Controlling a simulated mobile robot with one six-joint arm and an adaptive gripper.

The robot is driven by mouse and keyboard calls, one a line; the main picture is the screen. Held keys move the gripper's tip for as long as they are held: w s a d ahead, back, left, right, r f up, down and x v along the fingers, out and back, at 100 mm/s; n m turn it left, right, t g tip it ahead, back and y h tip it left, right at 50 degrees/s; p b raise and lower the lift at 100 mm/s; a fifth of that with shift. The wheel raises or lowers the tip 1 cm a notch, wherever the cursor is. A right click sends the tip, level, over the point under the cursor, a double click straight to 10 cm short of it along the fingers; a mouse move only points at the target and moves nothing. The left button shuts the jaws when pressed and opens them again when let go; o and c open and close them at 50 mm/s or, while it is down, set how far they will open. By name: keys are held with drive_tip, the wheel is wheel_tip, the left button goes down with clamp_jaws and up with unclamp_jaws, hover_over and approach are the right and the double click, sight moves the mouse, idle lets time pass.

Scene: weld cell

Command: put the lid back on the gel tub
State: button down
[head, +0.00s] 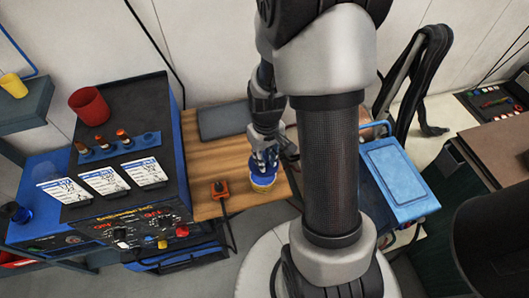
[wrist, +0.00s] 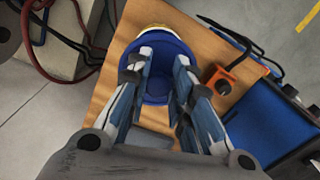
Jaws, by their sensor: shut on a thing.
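The blue lid (head: 263,180) is under my gripper (head: 266,160) on the wooden table, and it also shows in the wrist view (wrist: 157,92). My gripper, which also shows in the wrist view (wrist: 163,72), is shut on the lid, with a finger on each side. The gel tub (head: 263,188) shows as a pale yellow edge below the lid, and as a cream rim in the wrist view (wrist: 153,28). The lid is over the tub and hides most of it. I cannot tell whether the lid sits fully down on it.
An orange block with a dark cable (head: 220,189) lies left of the tub on the wooden table (head: 215,155). A dark flat panel (head: 223,121) lies at the back. A welding machine (head: 120,205) stands left and a blue case (head: 397,175) right. Bare wood lies behind the tub.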

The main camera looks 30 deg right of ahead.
drive_tip(key=shift+w+a+f+b, duration=0.1)
drive_tip(key=shift+w+f+b, duration=0.15)
drive_tip(key=shift+f, duration=0.25)
drive_tip(key=shift+f+b, duration=2.2)
drive_tip(key=shift+f, duration=0.45)
drive_tip(key=shift+f, duration=0.15)
drive_tip(key=c, duration=1.3)
unclamp_jaws()
drive_tip(key=shift+c, duration=0.2)
drive_tip(key=o, duration=0.5)
